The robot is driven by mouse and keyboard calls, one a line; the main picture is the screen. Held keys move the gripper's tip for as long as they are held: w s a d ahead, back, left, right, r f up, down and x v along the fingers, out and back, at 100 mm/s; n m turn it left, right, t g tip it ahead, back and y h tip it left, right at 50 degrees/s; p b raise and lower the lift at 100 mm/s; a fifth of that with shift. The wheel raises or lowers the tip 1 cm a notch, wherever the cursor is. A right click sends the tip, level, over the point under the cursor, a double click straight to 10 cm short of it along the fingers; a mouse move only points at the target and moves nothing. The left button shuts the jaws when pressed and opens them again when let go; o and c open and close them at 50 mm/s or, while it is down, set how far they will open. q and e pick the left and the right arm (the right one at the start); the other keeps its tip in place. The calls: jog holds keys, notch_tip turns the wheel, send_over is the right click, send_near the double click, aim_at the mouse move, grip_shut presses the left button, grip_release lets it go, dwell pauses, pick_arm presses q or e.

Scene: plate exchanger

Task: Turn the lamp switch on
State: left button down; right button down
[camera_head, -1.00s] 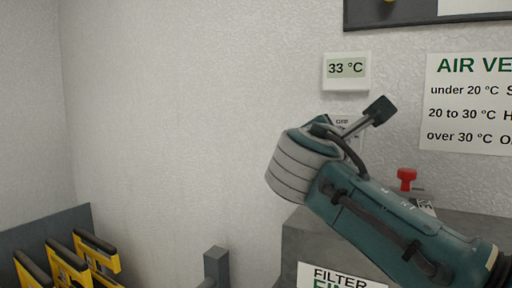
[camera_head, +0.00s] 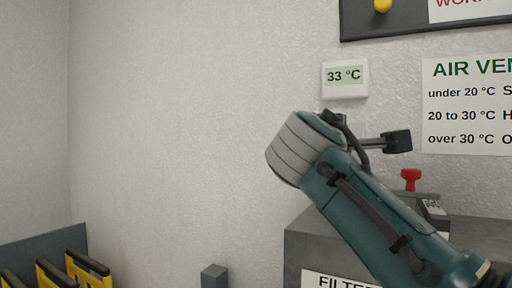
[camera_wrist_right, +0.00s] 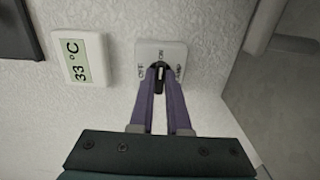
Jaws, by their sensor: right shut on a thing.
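The lamp switch (camera_wrist_right: 176,52) is a white wall plate with a dark knob (camera_wrist_right: 160,73), seen in the right wrist view. One label reads OFF, at the plate's left in that picture; another at the top looks like ON; a third is hard to read. The knob's pale mark lies roughly in line with the top label. My right gripper (camera_wrist_right: 160,76) has its two purple fingers closed on the knob's sides. In the head view my right arm hides the switch and the fingertips. My left gripper is in neither view.
A 33 °C display (camera_head: 346,79) hangs above the switch. An air vent sign (camera_head: 466,105) is to its right. Below it are a red knob (camera_head: 411,179) and a grey cabinet (camera_head: 310,240). Yellow-and-black items (camera_head: 88,270) stand at lower left. The wall's middle is clear.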

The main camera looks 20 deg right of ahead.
dwell(0.4)
jog(key=c, duration=0.9)
grip_release()
jog(key=b+v, duration=0.2)
jog(key=v, duration=0.8)
jog(key=shift+w, duration=0.1)
